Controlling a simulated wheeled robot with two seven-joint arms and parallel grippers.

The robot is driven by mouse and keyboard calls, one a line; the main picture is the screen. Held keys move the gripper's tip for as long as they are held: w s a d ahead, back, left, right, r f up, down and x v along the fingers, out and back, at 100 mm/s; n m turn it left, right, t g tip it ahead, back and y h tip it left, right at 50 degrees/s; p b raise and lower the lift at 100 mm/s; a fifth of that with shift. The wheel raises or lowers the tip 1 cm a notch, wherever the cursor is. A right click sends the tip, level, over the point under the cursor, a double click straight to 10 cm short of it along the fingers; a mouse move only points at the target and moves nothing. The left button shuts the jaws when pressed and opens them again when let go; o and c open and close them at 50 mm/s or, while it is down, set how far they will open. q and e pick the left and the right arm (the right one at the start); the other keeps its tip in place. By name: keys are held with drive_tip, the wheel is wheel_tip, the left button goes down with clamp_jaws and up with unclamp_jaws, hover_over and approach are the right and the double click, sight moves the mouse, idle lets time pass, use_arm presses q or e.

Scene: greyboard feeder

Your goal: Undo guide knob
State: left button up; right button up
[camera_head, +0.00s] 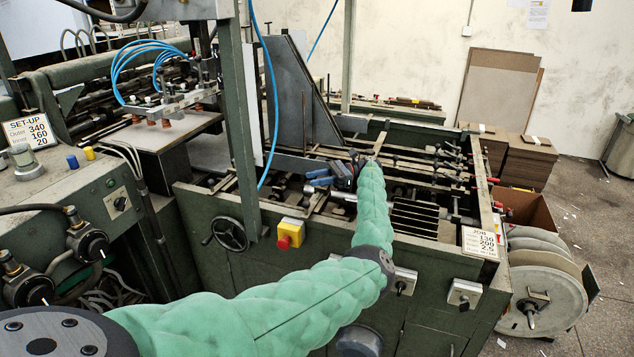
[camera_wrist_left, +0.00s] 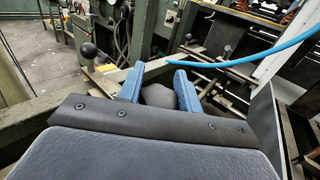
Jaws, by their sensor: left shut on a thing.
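My left gripper (camera_head: 313,180) reaches over the machine's feeder bed in the head view, its blue fingers pointing left. In the left wrist view its two blue fingers (camera_wrist_left: 159,86) stand either side of a dark grey rounded knob (camera_wrist_left: 160,97), and they are shut on it. This looks like the guide knob; its lower part is hidden behind the black gripper edge. In the head view the knob cannot be made out at the fingertips. I cannot tell whether it is loose or tight. My right gripper is in neither view.
A green upright post (camera_head: 238,120) and a blue hose (camera_head: 268,100) stand left of the gripper. A grey slanted plate (camera_head: 290,90) rises behind it. Rods and clamps fill the bed to the right. A black ball-ended lever (camera_wrist_left: 88,50) shows in the wrist view.

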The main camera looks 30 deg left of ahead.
use_arm(q)
drive_tip(key=shift+r, duration=0.2)
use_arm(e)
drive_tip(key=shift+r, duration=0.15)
use_arm(q)
drive_tip(key=o, duration=1)
drive_tip(key=shift+w, duration=0.1)
drive_tip(key=shift+f, duration=0.1)
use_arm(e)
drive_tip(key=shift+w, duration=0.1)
use_arm(q)
drive_tip(key=shift+f, duration=0.1)
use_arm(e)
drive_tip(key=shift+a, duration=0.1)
